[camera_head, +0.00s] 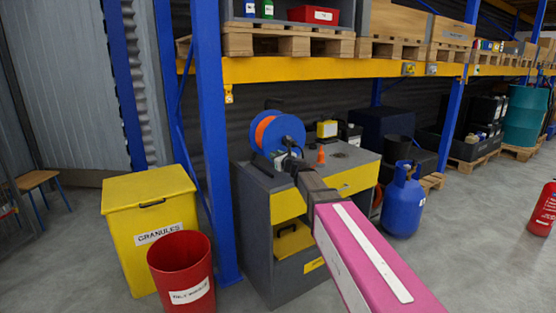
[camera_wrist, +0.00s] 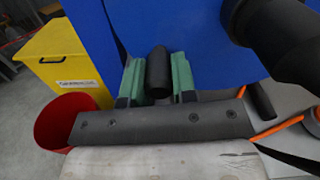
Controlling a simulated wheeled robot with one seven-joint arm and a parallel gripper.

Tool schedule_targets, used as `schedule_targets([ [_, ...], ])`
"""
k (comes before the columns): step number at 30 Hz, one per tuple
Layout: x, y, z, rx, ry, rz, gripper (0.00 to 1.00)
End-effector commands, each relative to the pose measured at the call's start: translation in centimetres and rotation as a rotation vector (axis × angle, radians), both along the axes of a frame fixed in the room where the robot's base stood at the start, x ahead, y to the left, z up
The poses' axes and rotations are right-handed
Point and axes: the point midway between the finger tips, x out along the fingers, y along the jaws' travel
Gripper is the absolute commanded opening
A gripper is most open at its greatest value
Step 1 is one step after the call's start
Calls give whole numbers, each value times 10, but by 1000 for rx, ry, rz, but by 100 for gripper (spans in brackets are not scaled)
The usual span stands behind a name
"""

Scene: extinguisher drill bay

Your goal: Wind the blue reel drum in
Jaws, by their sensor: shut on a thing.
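The blue reel drum (camera_head: 288,127) stands upright on the grey cabinet, with orange hose inside it. In the wrist view the blue side of the drum (camera_wrist: 205,40) fills the upper middle. My gripper (camera_wrist: 158,78) is shut on the black handle (camera_wrist: 158,65) on the drum's face, one green-padded finger on each side. In the head view my gripper (camera_head: 288,158) is small and partly hidden by my arm at the drum's lower front. A thick black part (camera_wrist: 270,30) crosses the upper right of the wrist view.
The grey cabinet top (camera_head: 345,158) carries an orange cone (camera_head: 321,155) and a yellow box (camera_head: 327,129). A yellow granules bin (camera_head: 150,205) and red bin (camera_head: 181,265) stand left. A blue gas cylinder (camera_head: 403,205) stands right. Blue rack uprights and a yellow beam (camera_head: 320,69) frame the cabinet.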

Motion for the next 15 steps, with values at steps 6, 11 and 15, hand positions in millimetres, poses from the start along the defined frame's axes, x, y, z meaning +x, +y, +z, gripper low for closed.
schedule_targets([
  [6,-6,7,17,166,114,1,0],
  [11,-8,10,30,291,200,1,0],
  [15,-9,12,42,400,275,1,0],
])
